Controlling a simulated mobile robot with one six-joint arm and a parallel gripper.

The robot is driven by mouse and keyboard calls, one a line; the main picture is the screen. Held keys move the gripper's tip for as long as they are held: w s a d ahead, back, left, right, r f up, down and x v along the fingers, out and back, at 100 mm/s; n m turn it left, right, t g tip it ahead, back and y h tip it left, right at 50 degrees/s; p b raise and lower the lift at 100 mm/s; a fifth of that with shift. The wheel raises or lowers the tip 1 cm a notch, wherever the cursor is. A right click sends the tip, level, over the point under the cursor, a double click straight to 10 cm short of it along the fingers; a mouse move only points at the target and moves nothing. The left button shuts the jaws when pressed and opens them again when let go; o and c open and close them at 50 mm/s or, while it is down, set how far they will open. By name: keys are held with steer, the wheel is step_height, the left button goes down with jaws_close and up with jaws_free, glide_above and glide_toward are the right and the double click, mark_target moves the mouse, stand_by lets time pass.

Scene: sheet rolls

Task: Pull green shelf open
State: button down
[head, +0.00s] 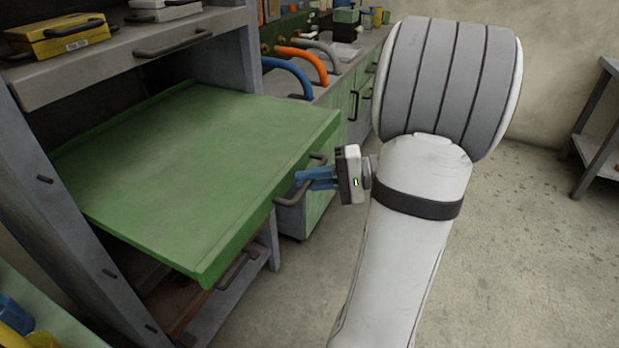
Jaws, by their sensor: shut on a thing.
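The green shelf (195,165) is a flat sliding tray that stands out of the grey rack (75,235), well past the rack's front. Its dark curved handle (287,200) is on the front edge. My gripper (300,180), with blue fingers, is at this handle and shut on it. My white and grey arm reaches in from the right and hides part of the floor and cabinets.
A grey shelf (120,70) with a yellow case (58,37) is above the green shelf. A lower shelf handle (237,270) shows beneath. A bench (345,75) with coloured hoses stands behind. Another rack (600,140) is at the right. Floor (530,260) at the right is clear.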

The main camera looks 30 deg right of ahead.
steer(key=c, duration=1.7)
jaws_free()
steer(key=shift+w, duration=0.15)
steer(key=v, duration=0.7)
steer(key=shift+s+d+r+p, duration=0.1)
steer(key=shift+s+d+p, duration=0.2)
steer(key=shift+p, duration=0.1)
